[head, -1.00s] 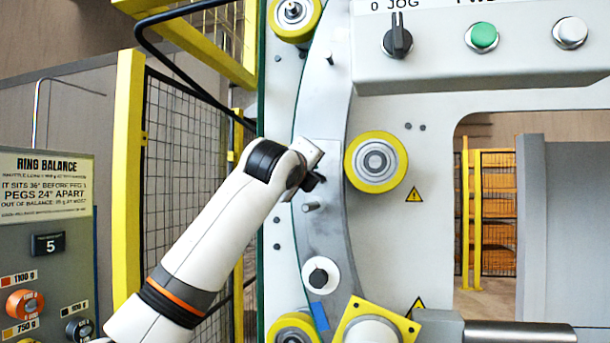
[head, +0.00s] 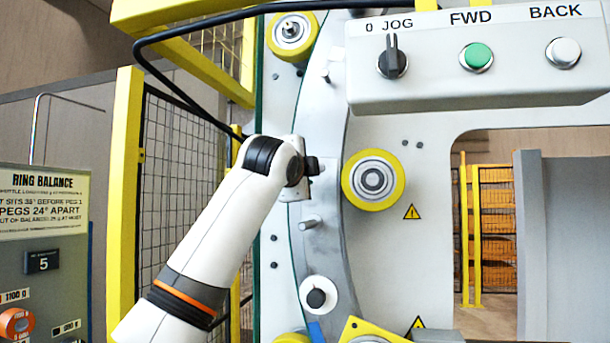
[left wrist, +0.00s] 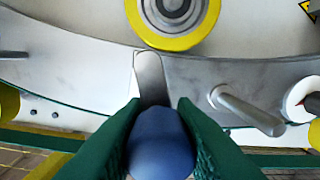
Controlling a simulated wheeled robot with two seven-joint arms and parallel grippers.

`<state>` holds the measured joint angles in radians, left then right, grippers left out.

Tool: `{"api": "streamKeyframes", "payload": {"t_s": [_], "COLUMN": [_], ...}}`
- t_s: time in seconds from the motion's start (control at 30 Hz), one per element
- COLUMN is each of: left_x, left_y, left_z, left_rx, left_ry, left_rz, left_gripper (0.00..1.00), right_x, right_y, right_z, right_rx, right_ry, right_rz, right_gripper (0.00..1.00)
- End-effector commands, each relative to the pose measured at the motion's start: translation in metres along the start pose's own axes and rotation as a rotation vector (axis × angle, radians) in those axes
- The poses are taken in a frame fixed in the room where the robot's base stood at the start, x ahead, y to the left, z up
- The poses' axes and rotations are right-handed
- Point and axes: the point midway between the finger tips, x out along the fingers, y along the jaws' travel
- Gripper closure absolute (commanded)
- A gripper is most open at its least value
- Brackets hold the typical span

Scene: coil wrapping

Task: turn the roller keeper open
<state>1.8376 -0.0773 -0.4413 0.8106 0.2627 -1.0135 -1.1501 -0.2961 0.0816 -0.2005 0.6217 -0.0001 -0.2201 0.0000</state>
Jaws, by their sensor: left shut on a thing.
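The roller keeper shows in the left wrist view as a narrow grey metal strip (left wrist: 150,78) on the ring face, with a rounded blue knob (left wrist: 160,150) at its near end. Its far end points at the yellow-rimmed roller (left wrist: 172,18), which also shows in the head view (head: 373,180). My left gripper (head: 312,166) is just left of that roller. Its green fingers (left wrist: 158,112) are shut on the blue knob, one on each side. In the head view my wrist hides the keeper. My right gripper is not in view.
A metal peg (head: 310,222) sticks out of the ring just below my gripper, with a white disc and black knob (head: 316,298) lower down. A control box (head: 480,65) with a switch and buttons overhangs at upper right. A yellow-framed mesh fence (head: 126,190) stands left.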

Motion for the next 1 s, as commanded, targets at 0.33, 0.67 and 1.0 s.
{"api": "streamKeyframes", "payload": {"t_s": [0.33, 0.67, 1.0], "left_x": [0.0, -0.0001, -0.0002], "left_y": [0.0018, 0.0019, 0.0017], "left_z": [-0.0009, -0.001, -0.0007], "left_rx": [-0.044, -0.044, -0.042], "left_ry": [0.001, 0.001, 0.001], "left_rz": [0.0, 0.0, 0.0], "left_gripper": [1.0, 0.69, 0.53], "right_x": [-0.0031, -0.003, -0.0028], "right_y": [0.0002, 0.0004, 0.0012], "right_z": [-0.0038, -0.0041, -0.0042], "right_rx": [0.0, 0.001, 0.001], "right_ry": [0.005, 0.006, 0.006], "right_rz": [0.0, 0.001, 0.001], "right_gripper": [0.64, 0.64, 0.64]}}
